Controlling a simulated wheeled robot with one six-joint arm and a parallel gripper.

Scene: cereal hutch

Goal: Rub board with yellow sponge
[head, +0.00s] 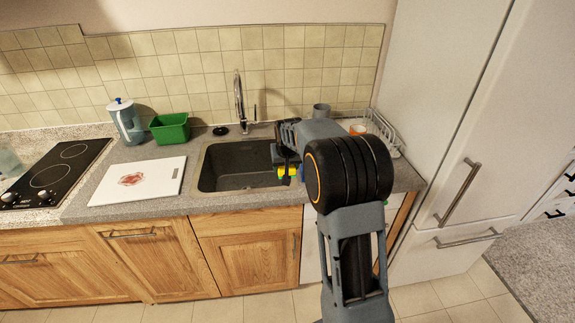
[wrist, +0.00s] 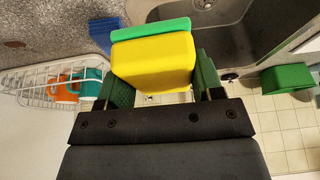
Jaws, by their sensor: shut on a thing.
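The white board (head: 137,180) lies flat on the counter left of the sink and has a reddish stain in its middle. The yellow sponge (wrist: 153,62) has a green layer along one side. My gripper (wrist: 153,88) is shut on the sponge, with a finger on either side of it. In the head view the sponge (head: 283,171) shows as a small yellow patch at the right side of the sink, and my arm partly hides my gripper. The sponge is well apart from the board.
The sink (head: 235,178) with its tap (head: 240,98) lies between sponge and board. A green bin (head: 169,129) and a jug (head: 125,121) stand behind the board. A dish rack (head: 385,133) with mugs is at right. A blue object (wrist: 105,33) lies near the sponge.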

